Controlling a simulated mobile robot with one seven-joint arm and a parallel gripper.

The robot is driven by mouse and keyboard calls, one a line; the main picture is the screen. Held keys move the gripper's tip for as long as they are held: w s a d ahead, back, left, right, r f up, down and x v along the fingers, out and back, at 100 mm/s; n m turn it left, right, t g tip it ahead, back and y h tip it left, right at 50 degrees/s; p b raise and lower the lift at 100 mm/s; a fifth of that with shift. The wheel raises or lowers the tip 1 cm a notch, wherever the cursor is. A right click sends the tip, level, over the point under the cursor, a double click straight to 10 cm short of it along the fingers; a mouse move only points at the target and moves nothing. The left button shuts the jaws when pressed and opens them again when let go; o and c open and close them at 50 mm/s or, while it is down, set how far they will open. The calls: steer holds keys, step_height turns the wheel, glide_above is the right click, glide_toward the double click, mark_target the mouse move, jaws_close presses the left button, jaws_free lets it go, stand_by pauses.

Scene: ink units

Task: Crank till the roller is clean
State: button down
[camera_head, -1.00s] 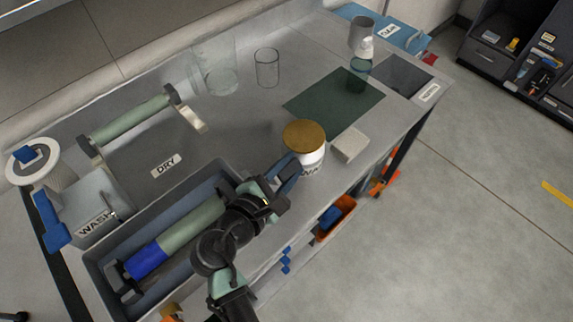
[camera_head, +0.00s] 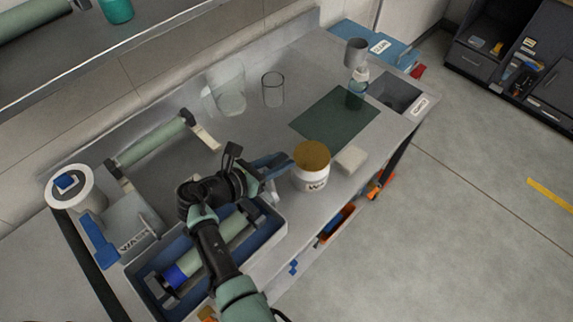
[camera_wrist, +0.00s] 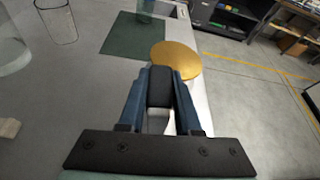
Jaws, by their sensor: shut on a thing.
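The roller (camera_head: 234,228) lies in the blue-grey tray (camera_head: 276,232) in the head view. It is pale green with a blue inked band (camera_head: 176,275) at its near left end. My forearm hides part of it. My gripper (camera_head: 285,160) is above the tray's far right side, beside the white jar. In the wrist view its blue fingers (camera_wrist: 160,82) are closed around a dark block (camera_wrist: 160,95), which looks like the crank's grip. The crank's link to the roller is mostly hidden by my arm.
A white jar (camera_head: 311,181) with a gold lid stands just right of my gripper, with a pale block (camera_head: 351,160) beyond. A second green roller (camera_head: 150,143) rests on a rack at the left. A clear glass (camera_head: 273,90) and dark green mat (camera_head: 335,118) lie farther back.

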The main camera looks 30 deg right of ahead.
steer(key=w+n+b, duration=0.1)
steer(key=b, duration=0.1)
steer(key=w+a+f+n+g+b, duration=0.1)
steer(key=b, duration=0.1)
steer(key=w+f+n+g+h+b, duration=0.1)
steer(key=w+b, duration=0.1)
steer(key=shift+a, duration=0.25)
steer(key=shift+w+a+b, duration=0.1)
steer(key=shift+w+b, duration=0.05)
steer(key=shift+b, duration=0.3)
steer(key=shift+f, duration=0.1)
steer(key=c, duration=0.6)
jaws_free()
steer(key=v, duration=1.3)
